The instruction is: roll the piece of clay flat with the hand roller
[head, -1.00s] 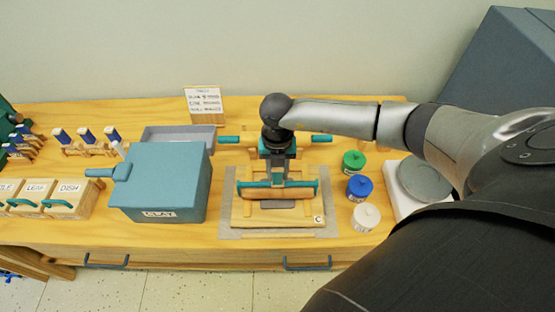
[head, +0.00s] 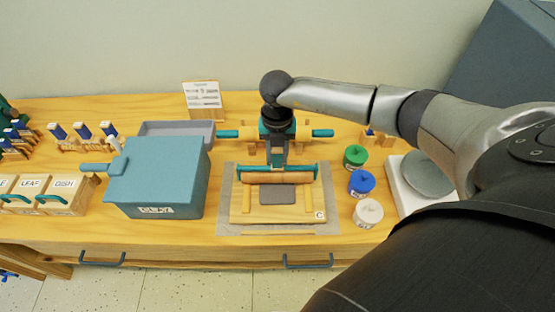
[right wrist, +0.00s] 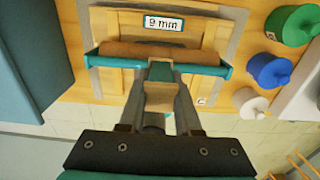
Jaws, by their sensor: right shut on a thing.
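The clay (head: 278,194) is a small dark grey-brown slab lying on the wooden board (head: 297,213), between two wooden side strips. The hand roller (head: 262,177) has a wooden cylinder in a teal frame and sits across the strips at the back of the clay; it also shows in the right wrist view (right wrist: 125,54). My right gripper (head: 277,152) is shut on the roller's handle, above and behind the cylinder. In the right wrist view its fingers (right wrist: 160,90) hold the handle. I cannot make out the clay there. My left gripper is not in view.
A blue clay box (head: 157,175) stands left of the board. Green (head: 355,157), blue (head: 361,184) and white (head: 367,213) jars stand close on the right, beside a wheel (head: 428,174). Behind the roller lies a teal-handled rolling pin (head: 322,133). A "9 mm" label (right wrist: 163,22) is on the board.

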